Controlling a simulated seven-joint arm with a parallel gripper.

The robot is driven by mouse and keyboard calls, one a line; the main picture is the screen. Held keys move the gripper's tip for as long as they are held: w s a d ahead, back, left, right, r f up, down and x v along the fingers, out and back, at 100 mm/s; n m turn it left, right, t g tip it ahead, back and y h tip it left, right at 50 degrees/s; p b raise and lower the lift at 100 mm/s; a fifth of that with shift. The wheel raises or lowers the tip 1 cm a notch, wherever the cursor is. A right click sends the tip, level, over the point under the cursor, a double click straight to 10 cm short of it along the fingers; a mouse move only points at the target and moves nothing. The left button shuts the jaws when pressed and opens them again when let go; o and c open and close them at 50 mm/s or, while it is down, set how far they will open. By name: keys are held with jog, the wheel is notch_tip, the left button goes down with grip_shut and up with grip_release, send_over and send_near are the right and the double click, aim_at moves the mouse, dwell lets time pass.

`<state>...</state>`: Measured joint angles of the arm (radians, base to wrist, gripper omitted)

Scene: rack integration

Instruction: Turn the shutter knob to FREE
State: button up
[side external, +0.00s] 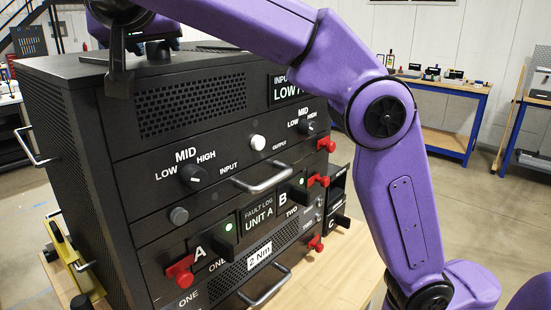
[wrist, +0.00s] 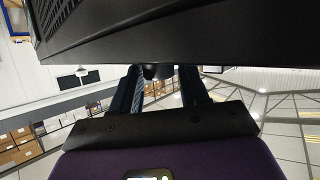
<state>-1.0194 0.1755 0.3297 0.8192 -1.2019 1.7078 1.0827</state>
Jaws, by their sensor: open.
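The black rack cabinet (side external: 50,80) stands on a wooden-topped bench in the side external view, and its dark surface (wrist: 200,30) fills the top of the wrist view. My gripper (side external: 119,72) is at the cabinet's upper left front edge. In the wrist view my gripper (wrist: 162,78) has its two fingers apart. A small dark round knob (wrist: 155,72) shows between the fingers against the cabinet; I cannot tell whether they touch it. No SHUTTER or FREE label is readable, so I cannot tell whether this is the shutter knob.
The front carries an INPUT knob (side external: 193,175), an OUTPUT knob (side external: 306,127), a silver handle (side external: 262,180) and red latches, one (side external: 180,272) at lower left. A yellow-and-metal fixture (side external: 68,258) stands left of the cabinet. Blue workbenches (side external: 447,120) are farther back.

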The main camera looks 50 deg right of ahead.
jog(key=shift+d, duration=0.1)
